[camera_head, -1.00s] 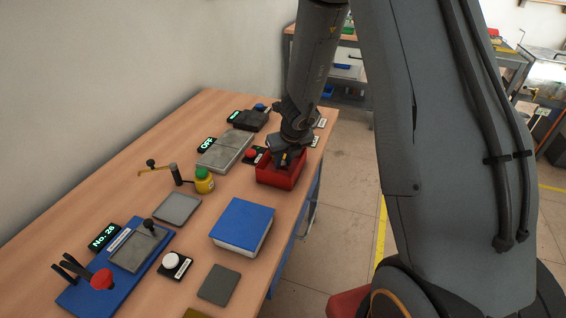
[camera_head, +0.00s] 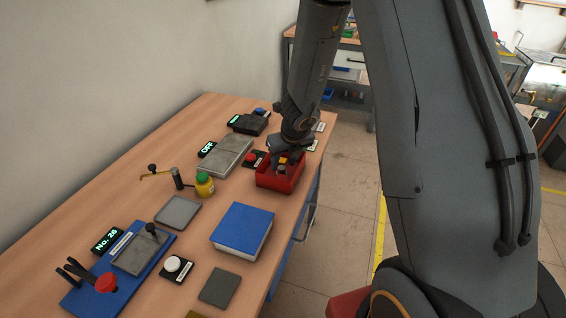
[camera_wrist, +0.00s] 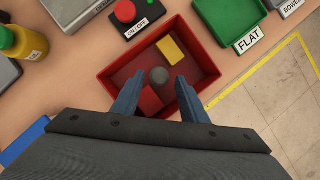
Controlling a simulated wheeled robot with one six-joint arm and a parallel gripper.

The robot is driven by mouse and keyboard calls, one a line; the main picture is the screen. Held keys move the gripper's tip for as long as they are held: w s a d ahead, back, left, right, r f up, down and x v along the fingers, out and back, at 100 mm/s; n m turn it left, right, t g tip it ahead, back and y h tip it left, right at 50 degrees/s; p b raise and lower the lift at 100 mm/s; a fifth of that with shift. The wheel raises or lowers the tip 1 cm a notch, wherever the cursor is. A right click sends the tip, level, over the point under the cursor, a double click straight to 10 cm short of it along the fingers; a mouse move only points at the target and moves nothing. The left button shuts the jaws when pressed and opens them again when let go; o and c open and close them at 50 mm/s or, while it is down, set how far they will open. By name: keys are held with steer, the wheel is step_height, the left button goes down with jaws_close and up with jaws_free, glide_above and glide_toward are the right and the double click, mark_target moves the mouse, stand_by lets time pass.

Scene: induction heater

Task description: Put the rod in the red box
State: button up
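The red box (camera_head: 280,186) stands near the right edge of the bench; its wall also shows in the wrist view (camera_wrist: 110,72). A grey rod (camera_wrist: 159,75) is inside it, seen end-on as a round dark top in the wrist view. In the head view the rod (camera_head: 282,170) looks roughly upright. My gripper (camera_wrist: 158,83) is over the box, its blue-grey fingers spread with clear gaps on both sides of the rod. It appears open and empty. Whether the rod rests on the box floor is hard to tell.
A yellow block (camera_wrist: 171,50) and a red block (camera_wrist: 150,99) are also in the box. A red on/off button (camera_wrist: 124,11) stands beside it, and a green tray (camera_wrist: 226,20) is nearby. A blue-topped block (camera_head: 242,228) and a yellow bottle (camera_head: 204,185) are farther along the bench.

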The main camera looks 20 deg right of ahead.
steer(key=s+a+r+n+p, duration=0.2)
steer(key=s+r+n+p, duration=0.55)
steer(key=r, duration=0.55)
steer(key=s+d+r+n+g, duration=0.1)
steer(key=s+r+n, duration=0.2)
steer(key=s+n, duration=0.5)
steer(key=s+r+n+g+b, duration=0.1)
steer(key=s+r+n, duration=0.3)
steer(key=n, duration=1.5)
steer(key=s, duration=0.4)
steer(key=shift+s+d+h, duration=0.15)
steer(key=shift+d+h, duration=0.15)
steer(key=shift+d, duration=0.05)
step_height(320, 180, down, 8)
steer(key=g+b, duration=0.1)
steer(key=b, duration=0.6)
